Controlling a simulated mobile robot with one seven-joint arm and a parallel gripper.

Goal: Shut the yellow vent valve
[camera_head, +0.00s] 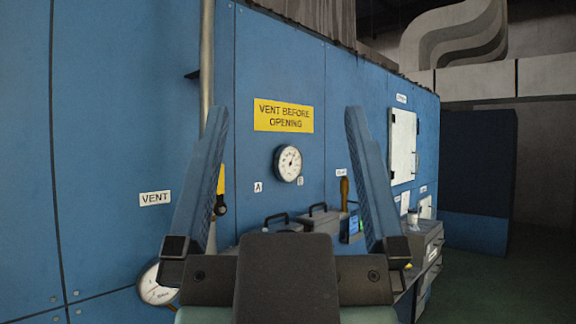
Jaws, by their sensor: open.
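My gripper (285,114) is open and empty, its two blue-grey fingers pointing at the blue wall. A yellow lever handle with a dark hub, which looks like the vent valve (221,182), shows just right of my left finger. The lever stands about upright, in line with the grey pipe (207,55) above it. My left finger hides part of the valve and the lower pipe. The finger overlaps the valve in the picture; I cannot tell the gap in depth. A white "VENT" label (155,198) is on the wall to the left.
A yellow "VENT BEFORE OPENING" sign (283,115) and a round gauge (288,163) are on the wall. Another gauge (157,287) is low left. Grey cases (318,220) and a wooden-handled tool (344,192) stand below. Green floor (510,275) is clear at right.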

